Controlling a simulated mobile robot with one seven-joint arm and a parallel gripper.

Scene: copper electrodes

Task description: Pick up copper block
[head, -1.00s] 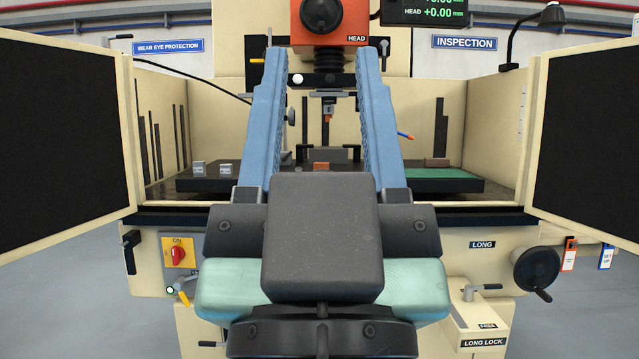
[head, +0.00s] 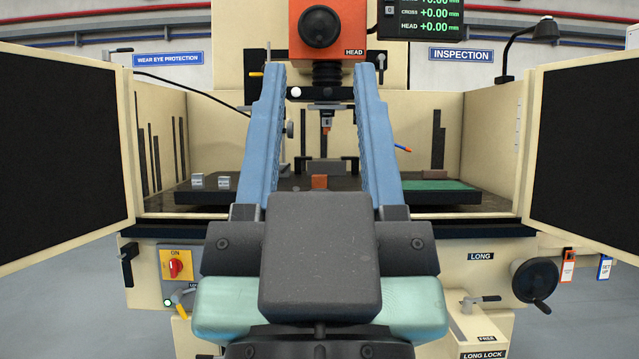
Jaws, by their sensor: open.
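The copper block (head: 319,182) is a small reddish-brown block on the dark worktable (head: 460,198) inside the machine. It shows between the two blue fingers, just above the dark body of my gripper, which hides its lower part or the table in front of it. My gripper (head: 316,80) is open and empty, its long blue fingers pointing forward toward the machine. The block appears beyond the gripper body, in line with the gap. How far the fingertips are from it in depth I cannot tell.
Two small grey blocks (head: 210,181) sit at the table's left. A green mat (head: 440,185) with a brown block (head: 436,174) lies at the right. The orange machine head (head: 327,28) and its spindle (head: 326,122) hang above. Open doors (head: 60,150) flank both sides.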

